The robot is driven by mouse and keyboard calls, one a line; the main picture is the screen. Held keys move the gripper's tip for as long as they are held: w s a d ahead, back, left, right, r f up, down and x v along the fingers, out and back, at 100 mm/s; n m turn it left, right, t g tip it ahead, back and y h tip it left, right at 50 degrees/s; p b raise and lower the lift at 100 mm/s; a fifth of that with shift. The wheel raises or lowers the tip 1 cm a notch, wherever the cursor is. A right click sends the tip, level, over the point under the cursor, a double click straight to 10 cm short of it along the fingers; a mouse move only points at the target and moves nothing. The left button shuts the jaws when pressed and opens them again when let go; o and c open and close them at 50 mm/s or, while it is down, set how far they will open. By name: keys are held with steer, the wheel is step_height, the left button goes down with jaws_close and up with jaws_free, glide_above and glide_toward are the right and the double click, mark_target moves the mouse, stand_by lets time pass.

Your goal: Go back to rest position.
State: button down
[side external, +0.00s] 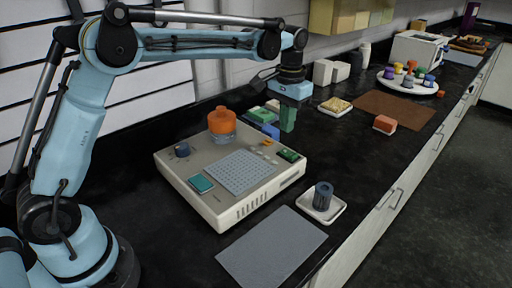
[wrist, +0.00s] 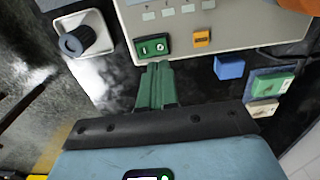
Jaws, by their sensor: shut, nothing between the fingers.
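My gripper (side external: 288,118) hangs above the black counter, just past the far right corner of the beige device (side external: 215,203). Its green fingers point down, pressed together with nothing between them. In the wrist view my gripper (wrist: 157,68) shows the same closed green fingers, with their tips close in the picture to the green switch (wrist: 152,47) on the device's edge. Whether they touch the switch cannot be told from that view, but in the side view the fingers appear apart from the device.
An orange-topped jar (side external: 221,122) stands on the device. Blue (side external: 270,130) and green blocks lie behind it. A white dish (side external: 322,206) with a dark cylinder (side external: 323,195) and a grey mat (side external: 271,247) lie in front. A red-orange block (side external: 384,124) lies near a brown mat (side external: 396,108).

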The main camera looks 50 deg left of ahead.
steer(key=shift+r, duration=0.45)
